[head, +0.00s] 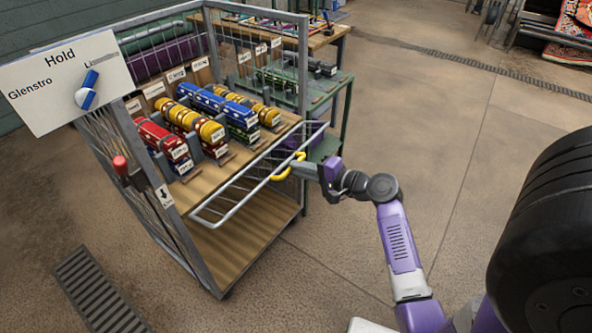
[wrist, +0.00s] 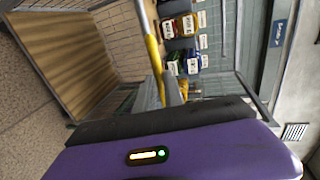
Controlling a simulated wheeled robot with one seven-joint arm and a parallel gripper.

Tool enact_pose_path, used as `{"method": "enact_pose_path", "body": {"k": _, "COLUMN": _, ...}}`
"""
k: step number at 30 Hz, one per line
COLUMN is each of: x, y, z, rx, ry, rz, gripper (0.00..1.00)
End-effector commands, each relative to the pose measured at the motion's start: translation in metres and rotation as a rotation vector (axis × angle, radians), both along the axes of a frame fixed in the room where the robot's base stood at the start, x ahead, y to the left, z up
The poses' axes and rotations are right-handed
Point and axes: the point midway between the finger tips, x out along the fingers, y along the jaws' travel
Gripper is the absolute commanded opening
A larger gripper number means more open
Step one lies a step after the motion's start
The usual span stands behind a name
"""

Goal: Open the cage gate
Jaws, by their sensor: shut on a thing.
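The cage (head: 303,75) is a grey metal frame with mesh sides and wooden shelves. Its gate (head: 238,208), a low grey barred panel, lies tilted outward across the cage's front in the head view. A yellow handle (head: 288,166) sits on the gate's outer edge. My gripper (head: 295,170) is shut on this handle, reaching it from the right. In the wrist view the yellow handle (wrist: 153,55) runs down to the fingers of my gripper (wrist: 172,92); the exact contact is partly hidden by the gripper body.
Red, yellow and blue rolls (head: 200,123) lie on the upper shelf. The lower shelf (head: 235,235) is bare. A red knob (head: 120,165) is on the left post, below a white sign (head: 65,82). A green table (head: 340,100) stands behind.

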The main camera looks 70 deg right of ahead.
Motion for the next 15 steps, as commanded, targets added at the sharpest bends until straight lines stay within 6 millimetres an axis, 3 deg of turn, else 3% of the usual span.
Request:
{"method": "enact_pose_path", "body": {"k": 4, "x": -0.0039, "y": 0.0002, "z": -0.0132, "rx": 0.000, "ry": 0.003, "rz": -0.002, "gripper": 0.00}}
{"method": "enact_pose_path", "body": {"k": 15, "x": -0.0062, "y": 0.0008, "z": -0.0180, "rx": 0.001, "ry": 0.004, "rz": -0.002, "gripper": 0.00}}
